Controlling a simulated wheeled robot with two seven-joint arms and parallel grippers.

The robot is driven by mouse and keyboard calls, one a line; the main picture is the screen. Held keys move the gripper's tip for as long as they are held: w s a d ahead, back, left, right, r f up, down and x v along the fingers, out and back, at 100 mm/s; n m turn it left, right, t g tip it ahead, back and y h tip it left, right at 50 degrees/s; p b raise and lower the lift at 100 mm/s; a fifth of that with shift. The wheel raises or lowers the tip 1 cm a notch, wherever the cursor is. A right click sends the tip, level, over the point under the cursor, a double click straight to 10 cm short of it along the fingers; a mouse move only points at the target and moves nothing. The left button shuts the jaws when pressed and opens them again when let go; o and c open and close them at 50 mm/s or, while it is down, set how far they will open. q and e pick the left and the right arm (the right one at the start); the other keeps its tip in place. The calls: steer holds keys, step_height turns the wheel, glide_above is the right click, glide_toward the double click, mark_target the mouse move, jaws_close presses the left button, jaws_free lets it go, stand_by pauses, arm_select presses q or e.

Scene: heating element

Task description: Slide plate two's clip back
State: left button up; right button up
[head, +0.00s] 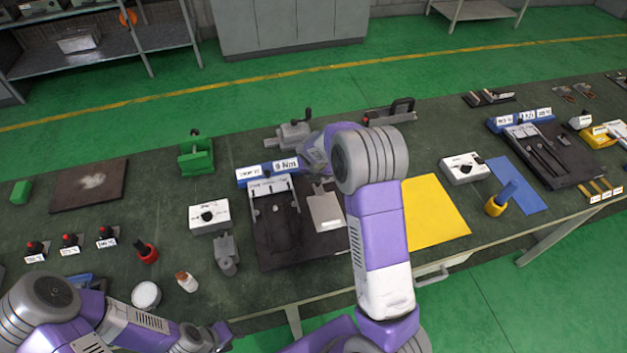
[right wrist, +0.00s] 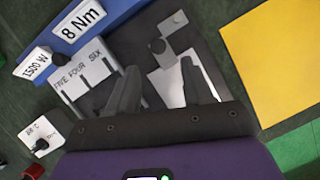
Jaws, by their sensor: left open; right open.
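A grey metal plate (head: 326,209) lies on the right part of a dark fixture board (head: 274,256). My left gripper (head: 223,332) is open and empty at the table's front edge, lower left.
A blue block (head: 268,172) with 1500 W and 8 Nm labels stands behind the board. A white dial box (head: 209,216) is left of it. A yellow mat (head: 434,212) lies to the right.

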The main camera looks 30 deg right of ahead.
mark_target(319, 187)
steer(key=x, duration=0.8)
steer(key=shift+w+a, duration=0.1)
jaws_close()
